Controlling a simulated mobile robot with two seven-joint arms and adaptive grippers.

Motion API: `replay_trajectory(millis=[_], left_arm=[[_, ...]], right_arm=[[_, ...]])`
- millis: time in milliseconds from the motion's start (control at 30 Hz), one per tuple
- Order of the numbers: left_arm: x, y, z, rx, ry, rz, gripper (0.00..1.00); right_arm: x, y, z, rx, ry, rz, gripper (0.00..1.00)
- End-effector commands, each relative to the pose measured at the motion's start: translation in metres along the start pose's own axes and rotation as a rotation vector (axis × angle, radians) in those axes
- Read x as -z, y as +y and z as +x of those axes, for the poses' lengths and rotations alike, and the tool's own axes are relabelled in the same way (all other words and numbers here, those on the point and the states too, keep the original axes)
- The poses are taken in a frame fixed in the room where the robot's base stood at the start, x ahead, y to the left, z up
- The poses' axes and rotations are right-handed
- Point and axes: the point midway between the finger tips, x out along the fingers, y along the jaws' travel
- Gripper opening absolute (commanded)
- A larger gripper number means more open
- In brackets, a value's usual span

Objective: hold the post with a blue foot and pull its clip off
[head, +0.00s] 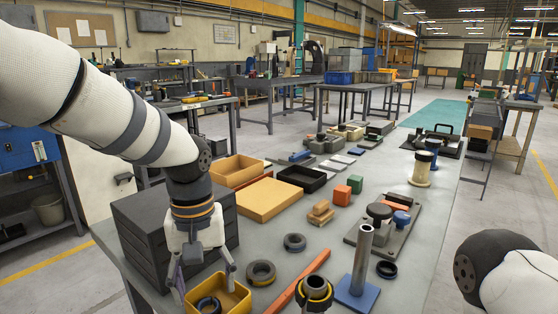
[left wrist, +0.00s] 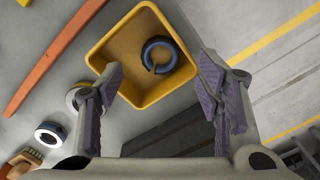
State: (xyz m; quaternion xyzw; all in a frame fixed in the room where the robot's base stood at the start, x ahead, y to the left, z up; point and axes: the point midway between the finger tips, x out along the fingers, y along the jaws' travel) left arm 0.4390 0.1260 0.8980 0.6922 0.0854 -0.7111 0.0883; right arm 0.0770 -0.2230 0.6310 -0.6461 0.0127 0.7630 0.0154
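The post with a blue foot (head: 361,262) stands upright on the table near the front, a bare grey metal tube on a flat blue plate. I see no clip on it and no gripper touching it. A dark blue ring with a gap, like a clip, lies in a yellow bin (head: 236,297); this ring (left wrist: 147,57) shows best in the left wrist view. My left gripper (head: 204,282) is open and empty above the bin, its purple-padded fingers (left wrist: 160,72) apart, with the ring beyond them. My right gripper is out of view.
An orange bar (head: 299,279), a brass-and-black collar (head: 314,292) and loose rings (head: 261,273) lie between bin and post. A black ring (head: 387,269) lies right of the post. Dark drawers (head: 150,235) stand behind my left gripper. A fixture plate (head: 385,236) lies behind the post.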

Motion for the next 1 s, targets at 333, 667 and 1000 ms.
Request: replay_trajectory(millis=[333, 667, 1000], left_arm=[[0.001, 0.001, -0.032, -0.002, 0.006, 0.0, 0.6], [0.001, 0.0, -0.109, 0.0, 0.003, 0.0, 0.6], [0.0, 0.0, -0.12, 0.0, 0.0, 0.0, 0.6]], right_arm=[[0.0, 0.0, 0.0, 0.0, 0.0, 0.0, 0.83], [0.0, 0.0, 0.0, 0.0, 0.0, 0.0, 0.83], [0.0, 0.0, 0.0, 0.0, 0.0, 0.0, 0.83]])
